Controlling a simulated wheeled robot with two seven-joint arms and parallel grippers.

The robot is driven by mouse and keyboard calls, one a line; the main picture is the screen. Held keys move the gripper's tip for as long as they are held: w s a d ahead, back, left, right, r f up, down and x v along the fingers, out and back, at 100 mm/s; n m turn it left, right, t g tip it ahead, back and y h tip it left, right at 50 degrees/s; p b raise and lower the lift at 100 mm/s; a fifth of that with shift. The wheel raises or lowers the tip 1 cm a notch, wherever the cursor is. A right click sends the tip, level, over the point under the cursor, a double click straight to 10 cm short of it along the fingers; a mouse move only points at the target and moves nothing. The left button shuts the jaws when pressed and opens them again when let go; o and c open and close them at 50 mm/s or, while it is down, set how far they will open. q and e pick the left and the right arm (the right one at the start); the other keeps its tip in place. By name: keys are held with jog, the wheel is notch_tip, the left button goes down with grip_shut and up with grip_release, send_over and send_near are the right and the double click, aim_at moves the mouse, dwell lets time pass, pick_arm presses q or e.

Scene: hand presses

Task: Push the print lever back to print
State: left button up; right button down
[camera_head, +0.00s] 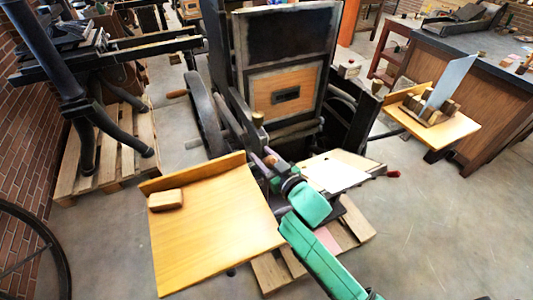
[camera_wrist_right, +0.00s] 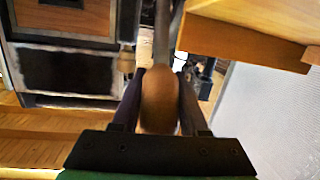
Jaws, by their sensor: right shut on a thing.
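The hand press stands ahead of me, with a black upright plate (camera_head: 285,35) above a wood-faced bed (camera_head: 286,92) holding a small dark block. The print lever is a metal rod (camera_wrist_right: 162,45) ending in a rounded brown wooden handle (camera_wrist_right: 159,103). My right gripper (camera_wrist_right: 160,92) has its two dark fingers on either side of this handle and is shut on it. In the head view, my right gripper (camera_head: 273,168) is at the press's front, just right of the wooden feed board. The handle is small and mostly hidden there. My left gripper is out of view.
A yellow feed board (camera_head: 215,235) with a wooden block (camera_head: 165,200) is close to the left of my right gripper. A white sheet (camera_head: 333,174) lies to its right. A flywheel (camera_head: 204,112) stands left of the press. Open floor (camera_head: 440,215) lies at the right.

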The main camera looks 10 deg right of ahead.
pick_arm(q)
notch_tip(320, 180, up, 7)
jog(key=p, duration=0.5)
pick_arm(e)
jog(key=w+a+r+g+h, duration=0.2)
jog(key=w+g, duration=0.3)
jog(key=w, duration=0.5)
jog(key=shift+a+r+m, duration=0.3)
jog(key=shift+a+r, duration=0.3)
jog(key=shift+r, duration=0.3)
jog(key=shift+c, duration=2.2)
grip_release()
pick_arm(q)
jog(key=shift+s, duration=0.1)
